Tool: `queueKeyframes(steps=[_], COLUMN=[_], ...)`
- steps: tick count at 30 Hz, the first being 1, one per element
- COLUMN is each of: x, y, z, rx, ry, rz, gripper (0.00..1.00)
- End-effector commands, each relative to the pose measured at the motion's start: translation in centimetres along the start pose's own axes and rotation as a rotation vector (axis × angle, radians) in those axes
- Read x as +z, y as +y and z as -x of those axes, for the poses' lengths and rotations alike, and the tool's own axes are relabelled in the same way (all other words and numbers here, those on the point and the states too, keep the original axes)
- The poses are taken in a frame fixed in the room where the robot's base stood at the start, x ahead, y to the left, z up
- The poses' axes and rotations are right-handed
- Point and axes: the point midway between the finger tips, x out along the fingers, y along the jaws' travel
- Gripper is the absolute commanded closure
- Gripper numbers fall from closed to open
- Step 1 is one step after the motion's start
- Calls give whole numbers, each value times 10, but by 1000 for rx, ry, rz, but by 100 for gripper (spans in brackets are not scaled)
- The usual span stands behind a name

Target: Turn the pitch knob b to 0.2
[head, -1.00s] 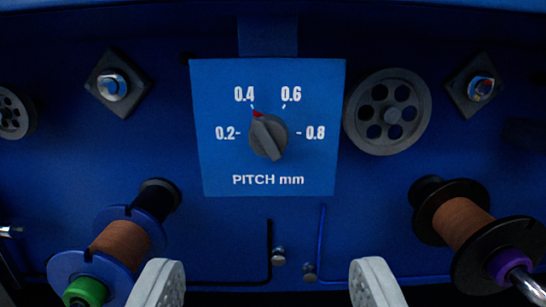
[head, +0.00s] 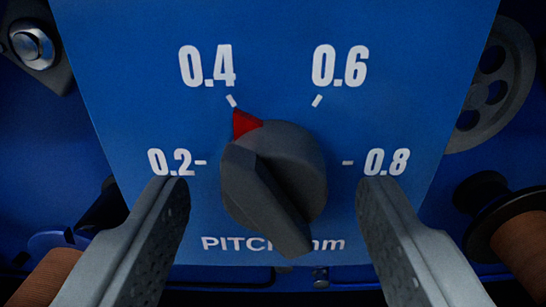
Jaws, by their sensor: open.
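The pitch knob (head: 275,185) is a grey round dial with a raised grip bar and a red pointer tip (head: 243,123). It stands out from the blue PITCH mm plate (head: 120,95). The red tip points up and left at the 0.4 mark (head: 231,101). The 0.2 mark (head: 200,162) is at the left of the knob. My gripper (head: 272,190) is open, with one finger on each side of the knob and a visible gap to it on both sides.
A grey pulley wheel (head: 493,85) is at the upper right. A black-flanged spool with brown winding (head: 525,243) is at the lower right, and another brown spool (head: 45,278) shows at the lower left. A bolt on a dark mount (head: 32,47) is at the upper left.

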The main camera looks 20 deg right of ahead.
Motion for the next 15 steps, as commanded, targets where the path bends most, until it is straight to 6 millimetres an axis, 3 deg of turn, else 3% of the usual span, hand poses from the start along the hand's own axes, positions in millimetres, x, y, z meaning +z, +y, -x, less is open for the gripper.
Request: queueKeyframes(steps=[11, 12, 15], x=[0, 0, 0], y=[0, 0, 0], z=[-6, -6, -6], rx=[0, 0, 0], ry=[-1, -1, -1], rz=[0, 0, 0], gripper=[43, 45, 65])
